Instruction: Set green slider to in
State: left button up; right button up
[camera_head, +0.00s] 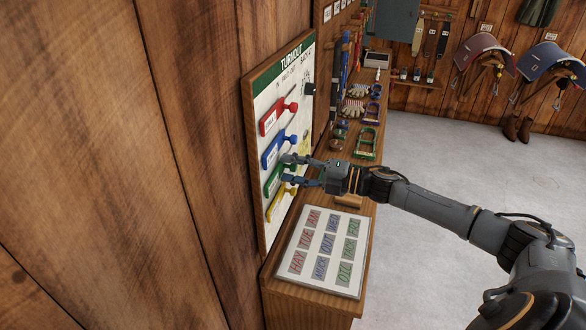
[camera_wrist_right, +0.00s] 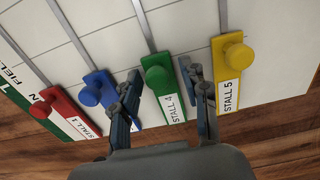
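The turnout board (camera_head: 294,75) hangs on the wooden wall with red, blue, green and yellow sliders. The green slider (camera_head: 271,183) is partly hidden by my gripper in the head view. In the right wrist view the green slider (camera_wrist_right: 158,74) shows its round knob and a STALL 4 label. Its knob lies roughly in line with the other knobs. My right gripper (camera_head: 288,169) is open at the board. In the wrist view its fingers (camera_wrist_right: 163,102) stand on either side of the green slider, with gaps to it. My left gripper is not in view.
The blue slider (camera_wrist_right: 96,88) and yellow slider (camera_wrist_right: 233,56) lie close outside the fingers. The red slider (camera_head: 272,118) is farther off. A tray of word tiles (camera_head: 339,222) sits on the wooden ledge below. Grey floor (camera_head: 440,150) is open at the right.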

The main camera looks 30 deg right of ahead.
jog(key=v, duration=1.2)
dwell(0.6)
